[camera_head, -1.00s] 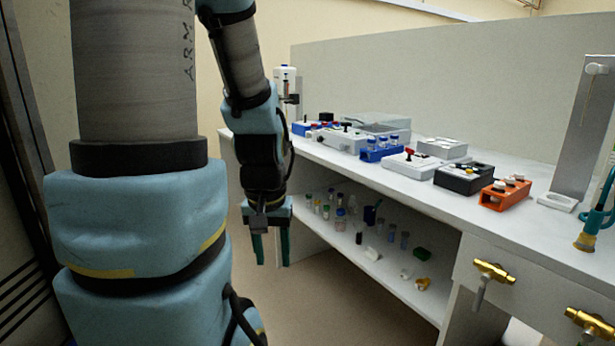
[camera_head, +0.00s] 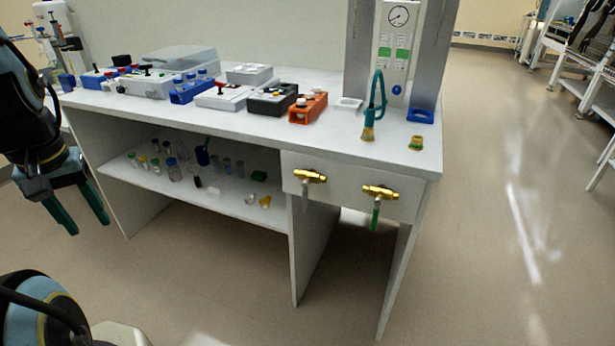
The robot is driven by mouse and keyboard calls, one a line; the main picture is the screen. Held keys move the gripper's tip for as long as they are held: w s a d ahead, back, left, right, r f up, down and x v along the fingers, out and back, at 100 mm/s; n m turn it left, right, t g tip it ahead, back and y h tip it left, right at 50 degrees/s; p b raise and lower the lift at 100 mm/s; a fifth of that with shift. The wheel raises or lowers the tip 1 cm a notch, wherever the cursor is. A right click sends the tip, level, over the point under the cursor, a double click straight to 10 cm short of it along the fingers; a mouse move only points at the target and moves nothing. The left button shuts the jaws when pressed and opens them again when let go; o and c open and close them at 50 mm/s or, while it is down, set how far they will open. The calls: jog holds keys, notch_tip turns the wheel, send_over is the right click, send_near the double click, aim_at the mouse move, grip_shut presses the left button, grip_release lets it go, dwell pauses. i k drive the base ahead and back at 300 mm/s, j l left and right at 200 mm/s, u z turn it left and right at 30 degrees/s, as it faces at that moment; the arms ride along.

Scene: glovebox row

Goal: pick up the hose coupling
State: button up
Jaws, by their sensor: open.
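A teal hose (camera_head: 378,95) hangs in a loop in front of the panel at the bench's right end. Its brass-coloured lower end (camera_head: 368,134) reaches down to the bench top. A small brass and green fitting (camera_head: 416,143) stands on the bench top near the right front corner, apart from the hose. I cannot tell for sure which of these is the hose coupling; the loose fitting looks most like it. My gripper (camera_head: 88,224) is at the far left, fingers pointing down, open and empty, well away from both.
Blue (camera_head: 420,116) and white (camera_head: 348,104) holders sit by the panel. An orange box (camera_head: 308,107) and other devices line the bench top. Brass valves (camera_head: 381,192) stick out from the bench front. A shelf (camera_head: 225,200) below holds several vials. The floor in front and right is clear.

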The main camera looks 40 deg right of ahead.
aim_at(370, 111)
jog(key=z, duration=1.55)
